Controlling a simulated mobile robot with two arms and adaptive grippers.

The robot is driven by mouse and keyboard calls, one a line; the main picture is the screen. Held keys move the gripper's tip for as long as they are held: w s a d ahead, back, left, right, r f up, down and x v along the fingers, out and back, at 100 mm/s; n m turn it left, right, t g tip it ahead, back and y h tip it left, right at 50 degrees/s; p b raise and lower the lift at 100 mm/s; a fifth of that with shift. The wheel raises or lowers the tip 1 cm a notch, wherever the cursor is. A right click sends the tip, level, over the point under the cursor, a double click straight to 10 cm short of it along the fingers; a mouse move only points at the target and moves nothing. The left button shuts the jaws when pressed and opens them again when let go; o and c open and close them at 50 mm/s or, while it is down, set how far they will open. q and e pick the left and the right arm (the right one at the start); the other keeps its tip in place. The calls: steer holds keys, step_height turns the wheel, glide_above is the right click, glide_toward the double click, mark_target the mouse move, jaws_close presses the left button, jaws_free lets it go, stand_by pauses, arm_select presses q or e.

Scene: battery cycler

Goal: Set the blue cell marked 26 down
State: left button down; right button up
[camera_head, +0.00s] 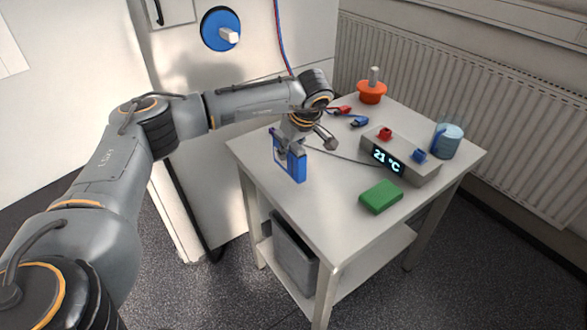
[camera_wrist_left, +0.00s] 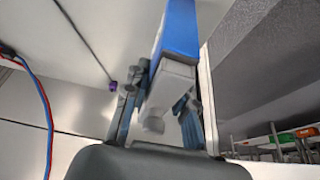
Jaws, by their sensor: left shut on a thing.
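The blue cell (camera_head: 291,167) is upright near the left edge of the white table (camera_head: 335,215). No number can be read on it. My left gripper (camera_head: 290,148) is shut on the cell's upper end. I cannot tell whether the cell's lower end touches the tabletop or hangs just above it. In the left wrist view the cell (camera_wrist_left: 180,32) shows its blue body and pale end between the two fingers of the left gripper (camera_wrist_left: 160,108). My right gripper is in neither view.
A green block (camera_head: 380,197) lies near the front edge. Behind it stand a grey box with a "21 °C" display (camera_head: 406,160) and a blue cup (camera_head: 447,141). Red and blue clips (camera_head: 358,121) and an orange knobbed piece (camera_head: 372,92) are farther back. The front-left tabletop is clear.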

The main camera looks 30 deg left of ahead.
arm_select(q)
steer(key=shift+w+d+f+b, duration=0.15)
steer(key=shift+d+f+b, duration=0.2)
steer(key=shift+f+b, duration=0.05)
step_height(320, 180, down, 3)
steer(key=b, duration=0.2)
steer(key=shift+d+f+b, duration=0.1)
steer(key=shift+b, duration=0.2)
steer(key=c, duration=1.1)
jaws_free()
